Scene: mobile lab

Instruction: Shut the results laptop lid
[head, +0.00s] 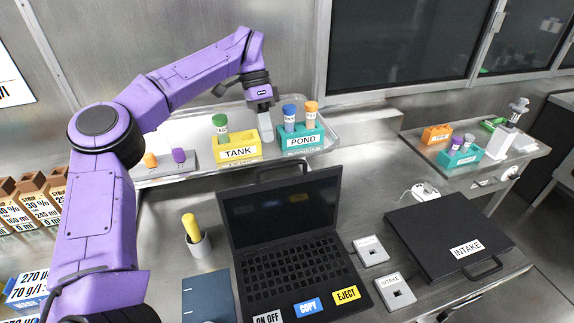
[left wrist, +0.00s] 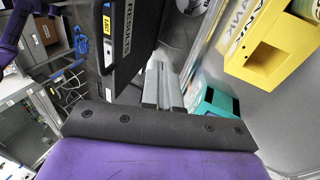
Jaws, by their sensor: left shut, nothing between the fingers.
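The results laptop (head: 283,212) stands open on the steel bench, its black lid raised and its screen and keyboard facing me. A handle sticks up from the lid's top edge. In the left wrist view the lid's back (left wrist: 123,30), lettered RESULTS, is close beside the fingers. My left gripper (head: 266,134) is shut and empty, pointing down behind the lid, near the gap between the TANK and POND racks. Its fingers also show in the left wrist view (left wrist: 163,88). I cannot tell whether they touch anything. My right gripper is not in view.
The yellow TANK rack (head: 238,150) and teal POND rack (head: 300,142) hold capped tubes behind the laptop. A closed INTAKE laptop (head: 447,232) lies to the right. A cup with a yellow-handled tool (head: 197,243) and a blue folder (head: 207,297) are to the left.

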